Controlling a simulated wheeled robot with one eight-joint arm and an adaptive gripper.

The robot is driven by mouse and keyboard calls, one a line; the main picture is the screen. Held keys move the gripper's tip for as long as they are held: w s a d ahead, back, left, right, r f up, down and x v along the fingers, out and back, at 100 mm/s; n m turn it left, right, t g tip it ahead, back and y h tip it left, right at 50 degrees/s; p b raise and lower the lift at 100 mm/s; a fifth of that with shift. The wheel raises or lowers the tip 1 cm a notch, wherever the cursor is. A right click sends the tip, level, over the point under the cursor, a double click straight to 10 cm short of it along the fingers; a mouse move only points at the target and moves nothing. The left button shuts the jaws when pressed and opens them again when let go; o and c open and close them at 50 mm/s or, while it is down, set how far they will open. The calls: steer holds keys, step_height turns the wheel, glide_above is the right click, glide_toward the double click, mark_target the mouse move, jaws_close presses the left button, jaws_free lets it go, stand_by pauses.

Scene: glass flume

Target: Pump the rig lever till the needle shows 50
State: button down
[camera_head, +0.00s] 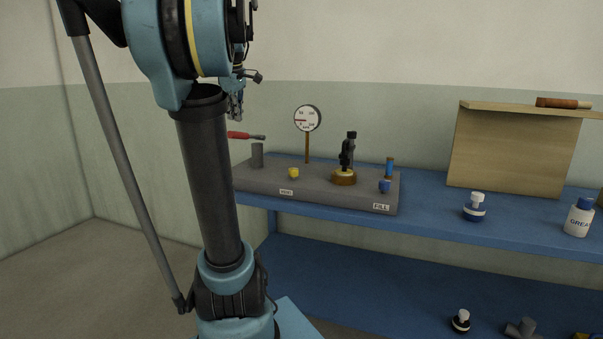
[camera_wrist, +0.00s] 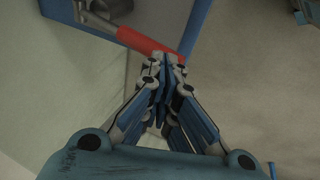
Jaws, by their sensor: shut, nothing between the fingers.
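The rig is a grey block (camera_head: 325,190) on the blue bench, with labels on its front, one reading FILL. Its lever has a red handle (camera_head: 236,134) sticking out to the left; the handle also shows in the wrist view (camera_wrist: 145,41). The round white gauge (camera_head: 307,118) stands on a brown post. Its red needle points left, seemingly below the 50 mark; the exact reading is too small to tell. My gripper (camera_head: 236,112) is above the red handle in the head view. In the wrist view its fingers (camera_wrist: 166,60) are closed together, empty, close to the handle's end; contact is unclear.
On the rig stand a yellow knob (camera_head: 293,173), a black fitting on a brass base (camera_head: 344,177) and a blue knob (camera_head: 385,186). To the right are a blue-white bottle (camera_head: 475,207), a grease bottle (camera_head: 579,217) and a wooden box (camera_head: 512,150).

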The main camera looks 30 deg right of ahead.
steer(key=s+a+f+m, duration=0.2)
steer(key=s+a+f, duration=0.4)
steer(key=s+f, duration=0.3)
steer(key=s+a+f+m+g+y, duration=0.1)
steer(key=s+a+f+m, duration=0.2)
steer(key=s+a+f, duration=0.4)
steer(key=s+a+f+m, duration=0.2)
steer(key=s+a+f, duration=0.5)
steer(key=f, duration=1.2)
steer(key=s, duration=0.4)
steer(key=shift+f+g, duration=0.3)
steer(key=shift+f, duration=0.05)
steer(key=shift+w, duration=0.1)
